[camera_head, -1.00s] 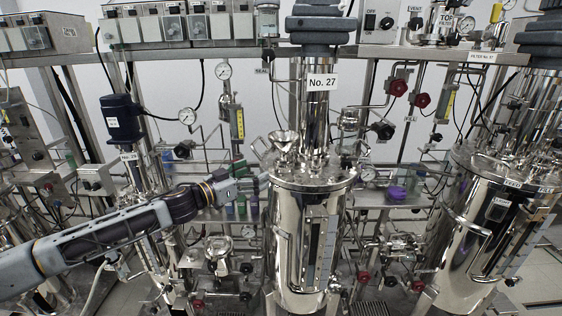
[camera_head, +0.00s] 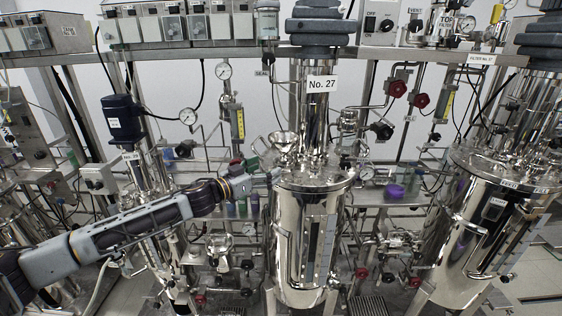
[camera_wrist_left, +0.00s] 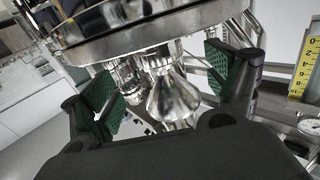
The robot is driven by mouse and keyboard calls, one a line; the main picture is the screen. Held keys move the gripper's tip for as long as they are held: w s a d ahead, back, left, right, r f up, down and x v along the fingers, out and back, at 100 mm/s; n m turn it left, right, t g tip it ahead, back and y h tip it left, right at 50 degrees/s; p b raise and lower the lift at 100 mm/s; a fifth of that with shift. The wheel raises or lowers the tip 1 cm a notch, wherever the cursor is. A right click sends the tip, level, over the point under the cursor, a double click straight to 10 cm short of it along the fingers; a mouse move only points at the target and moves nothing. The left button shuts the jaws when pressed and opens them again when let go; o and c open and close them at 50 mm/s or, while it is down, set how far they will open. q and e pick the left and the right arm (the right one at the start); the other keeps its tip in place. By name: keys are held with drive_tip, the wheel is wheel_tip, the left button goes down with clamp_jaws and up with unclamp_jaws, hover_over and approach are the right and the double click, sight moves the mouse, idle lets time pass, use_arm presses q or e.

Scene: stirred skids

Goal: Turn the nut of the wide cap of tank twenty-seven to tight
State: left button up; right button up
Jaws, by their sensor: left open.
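Tank twenty-seven (camera_head: 300,240) is a polished steel vessel in the middle of the head view, with a "No. 27" label (camera_head: 322,84) on its column. A flared, funnel-shaped steel cap (camera_head: 283,140) stands at the left of its lid (camera_head: 318,180). In the left wrist view this flared piece (camera_wrist_left: 172,98) shows between and beyond my two green-padded fingers, with the lid (camera_wrist_left: 140,35) above it. I cannot pick out its nut clearly. My left gripper (camera_head: 268,178) is open and empty at the lid's left edge. My right gripper is not in view.
Another steel tank (camera_head: 475,225) stands at the right. A smaller vessel with a blue motor (camera_head: 122,118) stands at the left. Pipes, gauges and red-knobbed valves (camera_head: 397,88) fill the back. A purple object (camera_head: 394,191) lies on the shelf right of the tank.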

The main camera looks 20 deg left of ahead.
sight(276, 164)
use_arm(q)
drive_tip(key=shift+p+x, duration=0.35)
drive_tip(key=shift+x, duration=0.5)
drive_tip(key=shift+p+x, duration=0.5)
drive_tip(key=shift+x, duration=2.15)
drive_tip(key=shift+c, duration=0.4)
drive_tip(key=c, duration=0.9)
